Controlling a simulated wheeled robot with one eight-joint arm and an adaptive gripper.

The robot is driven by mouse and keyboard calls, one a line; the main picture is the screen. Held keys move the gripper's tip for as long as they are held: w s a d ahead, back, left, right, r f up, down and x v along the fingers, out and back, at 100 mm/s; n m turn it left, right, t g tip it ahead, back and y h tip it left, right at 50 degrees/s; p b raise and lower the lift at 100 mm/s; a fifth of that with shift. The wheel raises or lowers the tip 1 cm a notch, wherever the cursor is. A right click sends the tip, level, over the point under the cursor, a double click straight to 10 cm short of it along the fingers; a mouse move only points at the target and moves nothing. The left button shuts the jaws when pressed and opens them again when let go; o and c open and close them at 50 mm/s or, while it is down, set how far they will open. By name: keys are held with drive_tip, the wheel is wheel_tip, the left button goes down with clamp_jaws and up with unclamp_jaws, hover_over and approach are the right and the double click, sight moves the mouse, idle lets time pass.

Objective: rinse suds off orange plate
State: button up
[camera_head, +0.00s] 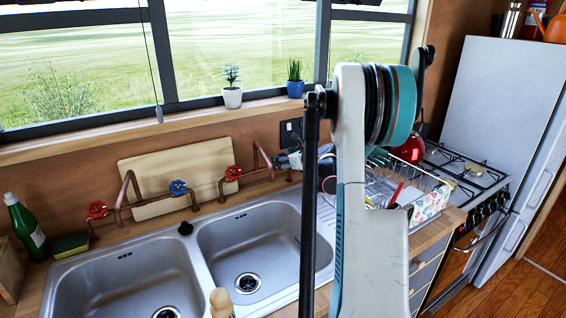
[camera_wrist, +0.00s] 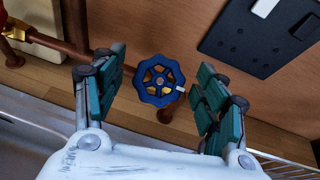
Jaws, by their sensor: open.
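I see no orange plate and no suds in either view. The double steel sink (camera_head: 213,262) has two bowls that look empty where visible. Two copper taps with valve knobs stand behind it: a red knob (camera_head: 97,210) and blue knob (camera_head: 178,188) on the left one, and a red knob (camera_head: 233,172) on the right one. In the wrist view my gripper (camera_wrist: 161,66) is open, its fingers on either side of a blue valve knob (camera_wrist: 146,88). I cannot tell whether they touch it.
A dish rack (camera_head: 432,193) stands right of the sink, partly behind my arm. A cutting board (camera_head: 180,165) leans behind the taps. A green bottle (camera_head: 28,232) and sponge (camera_head: 71,245) are at left. A black wall socket (camera_wrist: 262,38) is beside the gripper.

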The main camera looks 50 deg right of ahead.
drive_tip(key=shift+w+d+f, duration=0.15)
drive_tip(key=shift+w+f, duration=0.05)
drive_tip(key=shift+w, duration=0.3)
drive_tip(key=c, duration=1.1)
drive_tip(key=shift+n, duration=0.5)
drive_tip(key=n+y+p, duration=0.1)
drive_tip(key=n+y, duration=0.1)
drive_tip(key=n, duration=0.2)
drive_tip(key=shift+r+y, duration=0.1)
drive_tip(key=shift+y, duration=0.3)
drive_tip(key=shift+n+g+y+p, duration=0.4)
drive_tip(key=shift+n+y, duration=0.15)
drive_tip(key=shift+n, duration=0.7)
drive_tip(key=shift+n+g+y+p, duration=0.35)
drive_tip(key=shift+n+y, duration=0.2)
drive_tip(key=shift+n, duration=0.7)
